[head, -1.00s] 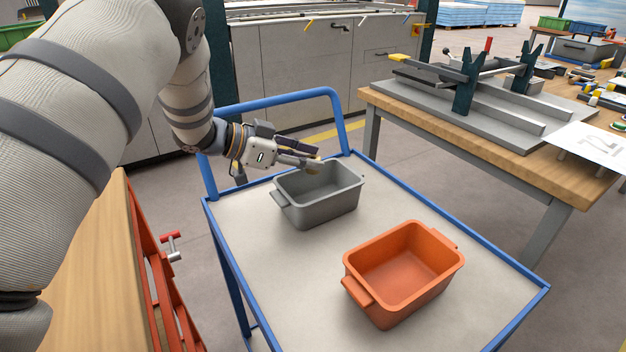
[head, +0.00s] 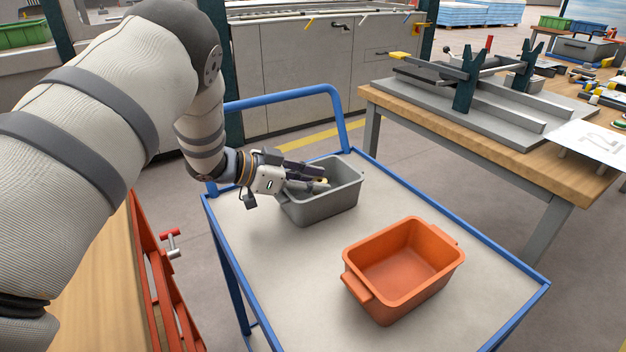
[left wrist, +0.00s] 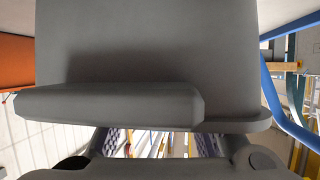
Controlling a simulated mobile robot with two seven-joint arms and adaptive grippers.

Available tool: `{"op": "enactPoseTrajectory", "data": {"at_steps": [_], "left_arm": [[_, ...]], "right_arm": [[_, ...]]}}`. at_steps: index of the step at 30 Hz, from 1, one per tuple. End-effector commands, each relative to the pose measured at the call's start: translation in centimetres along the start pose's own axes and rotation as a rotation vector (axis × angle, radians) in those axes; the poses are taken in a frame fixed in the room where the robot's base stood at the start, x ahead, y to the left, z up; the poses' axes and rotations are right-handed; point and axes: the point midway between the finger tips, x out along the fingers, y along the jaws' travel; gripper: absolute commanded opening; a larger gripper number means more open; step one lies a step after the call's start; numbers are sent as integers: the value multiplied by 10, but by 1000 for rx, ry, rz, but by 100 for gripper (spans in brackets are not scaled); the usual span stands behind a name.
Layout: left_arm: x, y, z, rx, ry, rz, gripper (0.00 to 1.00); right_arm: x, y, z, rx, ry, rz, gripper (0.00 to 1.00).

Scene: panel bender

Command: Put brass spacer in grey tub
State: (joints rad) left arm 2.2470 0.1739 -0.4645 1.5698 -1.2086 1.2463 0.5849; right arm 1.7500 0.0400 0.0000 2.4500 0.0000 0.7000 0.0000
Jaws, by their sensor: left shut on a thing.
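The grey tub (head: 330,208) stands upright on the trolley, near its blue handle. My left gripper (head: 322,184) reaches in from the left, over the tub's near-left rim, with its fingers at the tub's opening. It is shut on the brass spacer (head: 324,181), of which only a small yellowish bit shows between the fingertips. In the left wrist view the grey tub's wall and handle (left wrist: 110,105) fill most of the picture and cover the fingertips, so the spacer cannot be made out there. My right gripper is not in view.
An orange tub (head: 405,270) stands empty on the trolley top (head: 270,280), nearer than the grey tub. The trolley's blue handle (head: 285,96) rises behind the grey tub. A wooden workbench (head: 480,135) with a fixture is at right.

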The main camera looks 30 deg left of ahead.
Motion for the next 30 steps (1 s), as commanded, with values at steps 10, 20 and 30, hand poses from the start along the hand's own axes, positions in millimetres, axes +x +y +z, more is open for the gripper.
{"op": "enactPoseTrajectory", "data": {"at_steps": [10, 20, 30], "left_arm": [[1, 2, 8, -11, -14, 4, 35], [-49, 0, -11, -6, -4, -4, 35], [-120, 0, -9, -6, -5, 1, 35]], "right_arm": [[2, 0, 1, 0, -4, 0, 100], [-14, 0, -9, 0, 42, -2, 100], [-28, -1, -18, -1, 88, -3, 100]]}}
